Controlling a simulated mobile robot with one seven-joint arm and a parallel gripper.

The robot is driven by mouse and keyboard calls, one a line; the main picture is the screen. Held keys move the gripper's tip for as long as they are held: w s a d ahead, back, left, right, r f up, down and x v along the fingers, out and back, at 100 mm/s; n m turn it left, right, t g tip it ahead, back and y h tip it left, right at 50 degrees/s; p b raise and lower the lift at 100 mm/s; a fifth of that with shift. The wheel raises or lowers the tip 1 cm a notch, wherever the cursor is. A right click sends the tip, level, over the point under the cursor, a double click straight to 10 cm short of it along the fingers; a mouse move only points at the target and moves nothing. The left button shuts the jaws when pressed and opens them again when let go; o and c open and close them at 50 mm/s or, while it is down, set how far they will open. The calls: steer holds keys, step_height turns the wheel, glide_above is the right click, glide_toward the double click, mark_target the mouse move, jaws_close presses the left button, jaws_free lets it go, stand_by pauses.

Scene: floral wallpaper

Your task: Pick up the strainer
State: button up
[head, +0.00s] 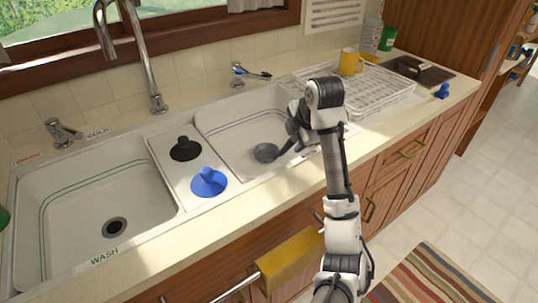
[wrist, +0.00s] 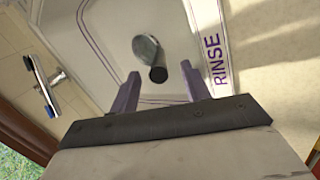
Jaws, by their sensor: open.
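A small grey round piece, which looks like the strainer (head: 266,152), sits on the floor of the right sink basin. In the wrist view the strainer (wrist: 146,47) shows as a shiny grey disc with a dark stubby knob. My gripper (head: 292,148) is over the right basin, just right of the strainer in the head view. In the wrist view my gripper (wrist: 160,75) is open, with the knob seen between its two purple fingers. The fingers do not appear to touch it. The exact height gap cannot be told.
The right basin's walls (head: 222,137) surround the gripper. Black (head: 186,149) and blue (head: 208,182) stoppers stand on the divider. A white dish rack (head: 372,95) with a yellow mug (head: 351,62) is to the right. The left basin (head: 75,205) is empty.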

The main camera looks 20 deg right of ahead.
mark_target(291, 143)
steer(key=p+x, duration=0.1)
steer(key=x, duration=0.4)
steer(key=shift+w+r, duration=0.1)
jaws_close()
